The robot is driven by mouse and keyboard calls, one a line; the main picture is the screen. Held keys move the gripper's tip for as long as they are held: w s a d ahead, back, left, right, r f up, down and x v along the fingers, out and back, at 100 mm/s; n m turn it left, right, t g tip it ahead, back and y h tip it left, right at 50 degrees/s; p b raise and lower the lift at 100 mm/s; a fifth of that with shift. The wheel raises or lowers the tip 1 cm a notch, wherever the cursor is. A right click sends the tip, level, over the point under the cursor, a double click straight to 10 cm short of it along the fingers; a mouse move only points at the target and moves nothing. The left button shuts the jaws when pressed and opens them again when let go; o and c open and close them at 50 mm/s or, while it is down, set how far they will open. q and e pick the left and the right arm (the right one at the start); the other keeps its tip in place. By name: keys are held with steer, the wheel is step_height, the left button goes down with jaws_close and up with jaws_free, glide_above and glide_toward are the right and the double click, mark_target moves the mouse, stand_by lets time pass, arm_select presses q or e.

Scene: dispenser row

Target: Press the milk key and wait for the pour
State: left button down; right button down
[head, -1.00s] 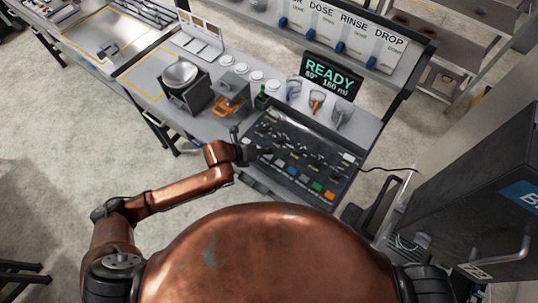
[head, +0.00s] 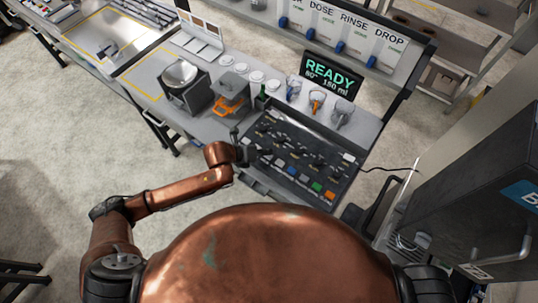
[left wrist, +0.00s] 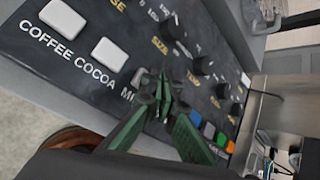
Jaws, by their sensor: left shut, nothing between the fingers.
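The dark control panel (head: 322,153) slopes along the front of the counter. In the left wrist view its white coffee key (left wrist: 63,18) and cocoa key (left wrist: 109,53) show, with printed labels. Beside "COCOA" only the start of a label beginning with "M" (left wrist: 127,97) shows; its key is hidden behind my fingers. My left gripper (left wrist: 160,92) is shut and empty, its tips over that spot; I cannot tell whether they touch. In the head view it is at the panel's left end. The display (head: 330,76) reads READY, 80°, 180 ml. My right gripper is not in view.
Several dark knobs (left wrist: 203,66) stand on the panel near my fingers. Blue (head: 292,171), green (head: 317,186) and orange (head: 329,194) keys line its front edge. Jugs (head: 342,108) and a machine with an orange part (head: 228,108) stand behind and left.

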mark_target(266, 156)
arm_select(q)
steer(key=shift+f, duration=0.5)
stand_by(0.7)
steer(key=shift+r, duration=0.15)
steer(key=shift+r+p, duration=0.7)
steer(key=shift+r, duration=0.05)
step_height(266, 156, up, 5)
steer(key=p, duration=0.4)
steer(key=shift+r+p, duration=0.1)
steer(key=shift+p, duration=0.2)
